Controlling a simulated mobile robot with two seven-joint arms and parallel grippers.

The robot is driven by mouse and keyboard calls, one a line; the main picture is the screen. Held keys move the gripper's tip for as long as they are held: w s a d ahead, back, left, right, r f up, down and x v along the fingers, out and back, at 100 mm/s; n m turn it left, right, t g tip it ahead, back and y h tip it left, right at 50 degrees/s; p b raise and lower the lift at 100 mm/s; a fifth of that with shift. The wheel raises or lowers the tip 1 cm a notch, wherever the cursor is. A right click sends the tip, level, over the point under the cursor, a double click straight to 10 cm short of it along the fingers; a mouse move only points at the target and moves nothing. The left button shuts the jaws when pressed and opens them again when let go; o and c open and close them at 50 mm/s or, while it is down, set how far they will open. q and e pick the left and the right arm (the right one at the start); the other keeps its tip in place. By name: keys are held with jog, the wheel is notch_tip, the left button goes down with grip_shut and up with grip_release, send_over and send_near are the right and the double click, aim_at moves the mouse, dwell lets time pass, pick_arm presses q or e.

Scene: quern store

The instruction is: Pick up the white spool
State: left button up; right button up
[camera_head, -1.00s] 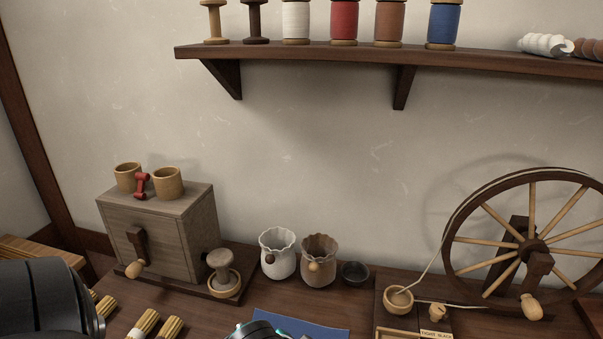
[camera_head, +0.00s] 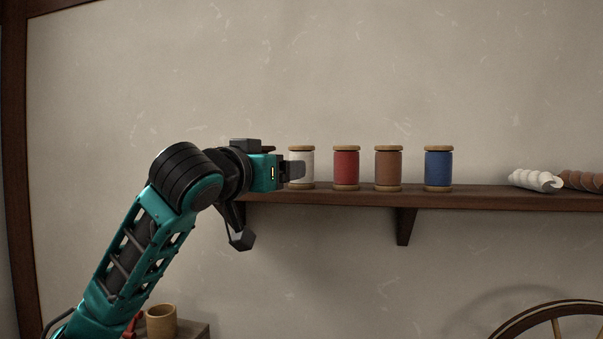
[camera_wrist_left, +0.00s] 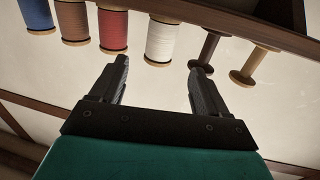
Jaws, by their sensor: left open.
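The white spool (camera_head: 307,157) stands upright on the wall shelf, left of the red spool (camera_head: 346,167). My left gripper (camera_head: 296,170) is level with the white spool, and a finger covers part of its left side in the head view. In the left wrist view, which is upside down, the white spool (camera_wrist_left: 164,40) lies just beyond and between the open fingertips of my left gripper (camera_wrist_left: 161,68). The jaws are empty; whether a finger touches the spool I cannot tell. My right gripper is not in view.
A brown spool (camera_head: 388,168) and a blue spool (camera_head: 438,168) stand further right on the shelf (camera_head: 350,199). Two bare bobbins (camera_wrist_left: 207,52) (camera_wrist_left: 250,68) stand on the white spool's other side. Twisted white skeins (camera_head: 535,180) lie at the shelf's right.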

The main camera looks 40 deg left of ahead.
aim_at(300, 183)
pick_arm(q)
jog(key=p+x, duration=0.3)
jog(key=x, duration=0.8)
jog(key=shift+w+a, duration=0.3)
jog(key=shift+w, duration=0.35)
jog(key=c, duration=1.1)
